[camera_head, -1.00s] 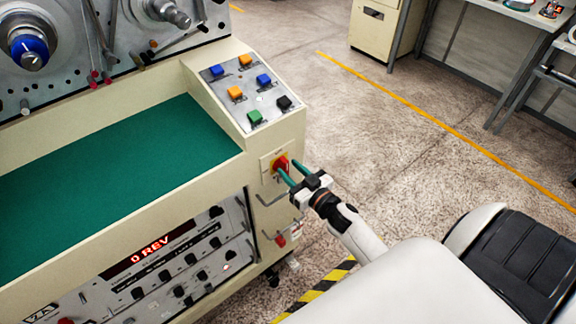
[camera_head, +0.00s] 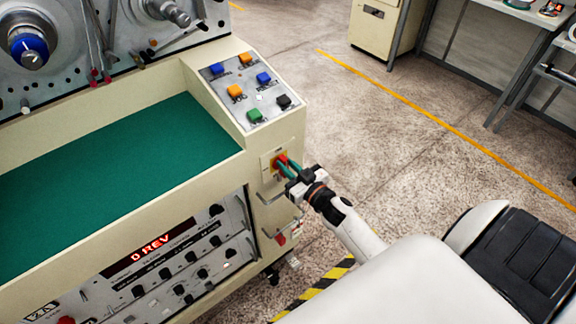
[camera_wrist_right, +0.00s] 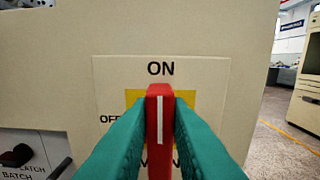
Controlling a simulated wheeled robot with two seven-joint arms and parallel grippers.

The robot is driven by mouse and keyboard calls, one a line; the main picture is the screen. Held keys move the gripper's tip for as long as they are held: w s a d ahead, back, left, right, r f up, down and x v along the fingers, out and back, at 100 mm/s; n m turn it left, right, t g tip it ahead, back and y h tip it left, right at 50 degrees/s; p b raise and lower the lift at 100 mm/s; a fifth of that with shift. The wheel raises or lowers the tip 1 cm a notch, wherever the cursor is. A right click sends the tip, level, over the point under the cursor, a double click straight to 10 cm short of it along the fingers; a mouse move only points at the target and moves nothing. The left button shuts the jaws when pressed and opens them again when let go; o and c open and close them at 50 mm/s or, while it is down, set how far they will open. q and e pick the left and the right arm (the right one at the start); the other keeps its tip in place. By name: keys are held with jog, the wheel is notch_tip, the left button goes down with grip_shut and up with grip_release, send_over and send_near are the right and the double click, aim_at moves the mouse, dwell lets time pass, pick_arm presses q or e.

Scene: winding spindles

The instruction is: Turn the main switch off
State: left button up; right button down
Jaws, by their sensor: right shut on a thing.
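The main switch (camera_head: 280,160) is a red handle on a yellow plate, on the front face of the cream machine below the button panel. In the right wrist view the red handle (camera_wrist_right: 159,120) stands upright, its white line pointing up at ON. The word OFF shows partly at its left, and lettering below is mostly covered. My right gripper (camera_head: 285,164) is shut on the handle; its green fingers (camera_wrist_right: 160,125) press on both sides of it. My left gripper is not in view.
The button panel (camera_head: 250,88) with coloured buttons is just above the switch. A metal bar handle (camera_head: 270,199) and a small red part (camera_head: 281,239) are below. Open floor (camera_head: 400,150) lies to the right.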

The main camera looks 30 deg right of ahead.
jog(key=n, duration=0.2)
jog(key=a+n+b, duration=0.1)
jog(key=n, duration=0.5)
jog(key=shift+a+f, duration=0.15)
jog(key=shift+f, duration=0.15)
jog(key=n, duration=0.1)
jog(key=n+b, duration=0.1)
jog(key=n, duration=0.1)
jog(key=n+b, duration=0.1)
jog(key=shift+s+a+f+n, duration=0.1)
jog(key=shift+a+f+n, duration=0.1)
jog(key=shift+f+n, duration=0.2)
jog(key=n, duration=0.1)
jog(key=n+b, duration=0.1)
jog(key=n, duration=0.2)
jog(key=shift+a+f+n+b, duration=0.1)
jog(key=shift+f+n+b, duration=0.2)
jog(key=shift+n+b, duration=0.1)
jog(key=c, duration=1.4)
grip_release()
jog(key=shift+o, duration=0.2)
